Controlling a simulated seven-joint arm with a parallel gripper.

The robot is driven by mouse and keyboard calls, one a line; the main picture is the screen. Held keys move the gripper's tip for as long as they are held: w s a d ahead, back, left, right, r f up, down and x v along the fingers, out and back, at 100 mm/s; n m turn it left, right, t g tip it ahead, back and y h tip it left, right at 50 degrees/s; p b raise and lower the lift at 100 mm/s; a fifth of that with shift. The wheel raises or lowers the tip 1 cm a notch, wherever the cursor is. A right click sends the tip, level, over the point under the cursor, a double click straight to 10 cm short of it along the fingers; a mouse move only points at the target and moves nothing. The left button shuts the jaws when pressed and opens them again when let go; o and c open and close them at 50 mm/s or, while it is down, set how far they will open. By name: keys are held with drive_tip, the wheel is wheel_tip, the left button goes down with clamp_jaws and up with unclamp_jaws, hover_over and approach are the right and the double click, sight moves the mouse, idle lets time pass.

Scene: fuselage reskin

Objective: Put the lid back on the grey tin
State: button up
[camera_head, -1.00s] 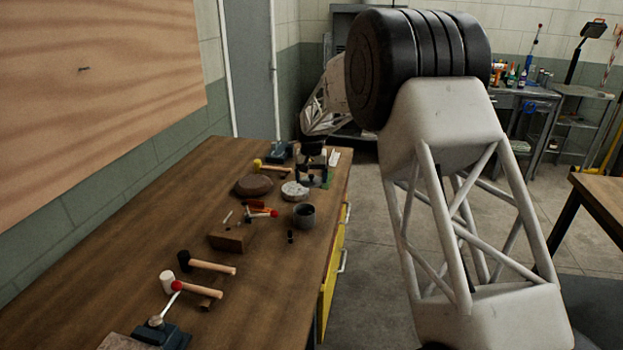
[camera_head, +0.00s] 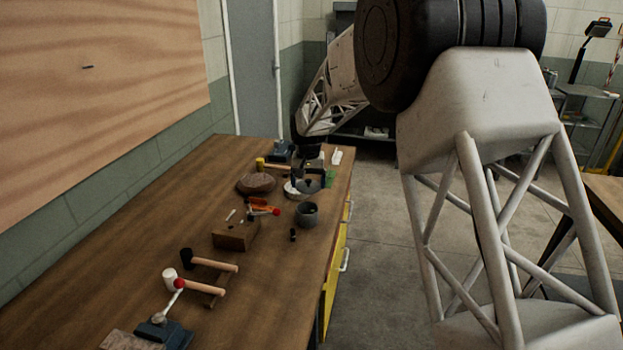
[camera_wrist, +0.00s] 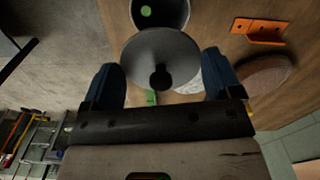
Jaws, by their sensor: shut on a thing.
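The grey tin (camera_head: 307,217) stands open on the workbench near its right edge. In the wrist view the tin (camera_wrist: 176,12) shows its open mouth, with a small green round spot inside. My gripper (camera_wrist: 160,78) is shut on the lid (camera_wrist: 150,47), a round grey disc with a dark knob, between two dark blue fingers. The lid overlaps the tin's near rim in the wrist view; I cannot tell whether they touch. In the head view my gripper (camera_head: 309,182) is just behind and above the tin, and the lid there is small and hard to make out.
A brown round block (camera_head: 256,184) and a pale disc (camera_head: 290,188) lie close by. An orange bracket (camera_wrist: 260,31) lies near the tin. A wooden block (camera_head: 235,235) and mallets (camera_head: 205,287) are nearer the camera. A small black item (camera_head: 293,235) stands beside the tin.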

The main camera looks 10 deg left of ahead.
drive_tip(key=shift+s+r, duration=0.25)
drive_tip(key=shift+s, duration=0.9)
drive_tip(key=shift+f, duration=0.25)
drive_tip(key=shift+f, duration=2.9)
drive_tip(key=shift+f, duration=0.25)
drive_tip(key=o, duration=0.7)
drive_tip(key=shift+r, duration=0.2)
drive_tip(key=shift+r, duration=3.3)
